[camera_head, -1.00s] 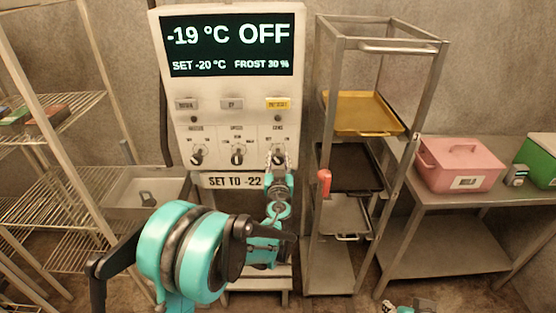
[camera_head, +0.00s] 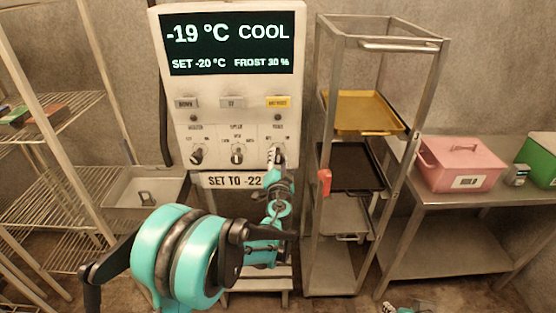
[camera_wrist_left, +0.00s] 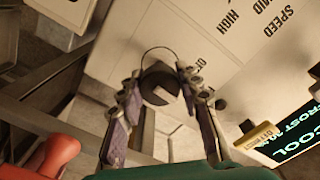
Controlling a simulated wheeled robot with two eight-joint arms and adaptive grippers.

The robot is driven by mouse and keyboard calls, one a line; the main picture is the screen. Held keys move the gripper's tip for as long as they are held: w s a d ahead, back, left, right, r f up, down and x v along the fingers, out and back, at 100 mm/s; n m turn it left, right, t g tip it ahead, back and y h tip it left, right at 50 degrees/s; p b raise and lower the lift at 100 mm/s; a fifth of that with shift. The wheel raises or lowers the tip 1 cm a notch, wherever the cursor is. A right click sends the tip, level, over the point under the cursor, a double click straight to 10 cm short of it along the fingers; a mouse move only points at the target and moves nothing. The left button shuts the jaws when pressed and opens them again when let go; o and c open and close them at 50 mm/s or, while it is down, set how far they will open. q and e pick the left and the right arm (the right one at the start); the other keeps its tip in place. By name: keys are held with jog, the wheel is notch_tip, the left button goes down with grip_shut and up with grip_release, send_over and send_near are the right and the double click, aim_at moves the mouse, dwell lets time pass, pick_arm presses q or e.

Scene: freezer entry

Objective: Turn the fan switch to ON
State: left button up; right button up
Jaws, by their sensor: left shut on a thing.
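A white control panel (camera_head: 237,110) hangs at the back, with three dark knobs in a row along its lower part. My left gripper (camera_head: 276,157) is at the rightmost knob, shut on it; its fingers cover most of that knob in the head view. In the left wrist view the round dark knob (camera_wrist_left: 160,82) sits between the two fingers of my left gripper. The label above this knob is too blurred to read surely. The panel display (camera_head: 231,46) reads -19 °C and COOL. Part of my right gripper (camera_head: 410,306) shows at the bottom edge, too cut off to tell its state.
A "SET TO -22" sign (camera_head: 232,180) hangs below the panel. A tray rack (camera_head: 322,230) with a red handle (camera_head: 324,182) stands close on the right. A wire shelf (camera_head: 60,205) stands left. A pink box (camera_head: 460,165) is on the right table.

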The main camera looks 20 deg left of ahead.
pick_arm(q)
jog(key=m, duration=0.6)
dwell(0.6)
jog(key=o, duration=1.2)
jog(key=v, duration=1.2)
